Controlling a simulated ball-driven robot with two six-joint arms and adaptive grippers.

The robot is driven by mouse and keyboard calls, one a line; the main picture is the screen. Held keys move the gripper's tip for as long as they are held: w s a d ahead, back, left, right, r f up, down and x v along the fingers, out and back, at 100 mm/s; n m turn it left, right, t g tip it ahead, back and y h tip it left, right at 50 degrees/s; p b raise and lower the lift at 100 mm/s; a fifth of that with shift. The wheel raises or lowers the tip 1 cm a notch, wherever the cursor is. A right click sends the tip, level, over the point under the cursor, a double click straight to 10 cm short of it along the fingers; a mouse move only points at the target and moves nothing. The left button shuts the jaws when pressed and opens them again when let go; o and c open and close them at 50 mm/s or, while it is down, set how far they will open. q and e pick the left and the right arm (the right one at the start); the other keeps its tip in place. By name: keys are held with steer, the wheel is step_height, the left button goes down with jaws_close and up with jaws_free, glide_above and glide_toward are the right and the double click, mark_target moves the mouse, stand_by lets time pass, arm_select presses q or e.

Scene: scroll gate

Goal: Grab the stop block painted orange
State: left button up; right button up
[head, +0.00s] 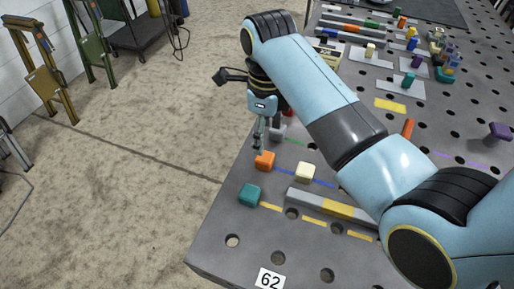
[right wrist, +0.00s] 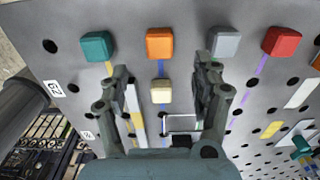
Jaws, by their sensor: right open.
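The orange stop block (head: 264,160) sits on the grey perforated table near its left edge, between a teal block (head: 249,195) and a grey block (head: 277,133). My right gripper (head: 262,142) is just above and behind the orange block in the head view. In the right wrist view the orange block (right wrist: 160,43) lies beyond the open fingertips (right wrist: 162,72), roughly centred between them. A cream block (right wrist: 161,91) appears between the fingers in that view. Nothing is held. My left gripper is not in view.
The cream block (head: 305,172) stands right of the orange one, along a blue line. A grey bar with a yellow band (head: 338,208) lies in front. A red block (right wrist: 282,41) stands past the grey one. The table's left edge is close to the orange block.

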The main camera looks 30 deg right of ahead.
mark_target(265, 157)
step_height(265, 157, down, 4)
steer(key=shift+s+r, duration=0.1)
steer(key=shift+r, duration=0.1)
steer(key=shift+f, duration=0.3)
step_height(265, 157, down, 4)
steer(key=shift+s+d+r, duration=0.1)
steer(key=shift+r, duration=0.05)
steer(key=shift+f, duration=0.55)
steer(key=shift+c, duration=1.2)
steer(key=c, duration=0.4)
jaws_close()
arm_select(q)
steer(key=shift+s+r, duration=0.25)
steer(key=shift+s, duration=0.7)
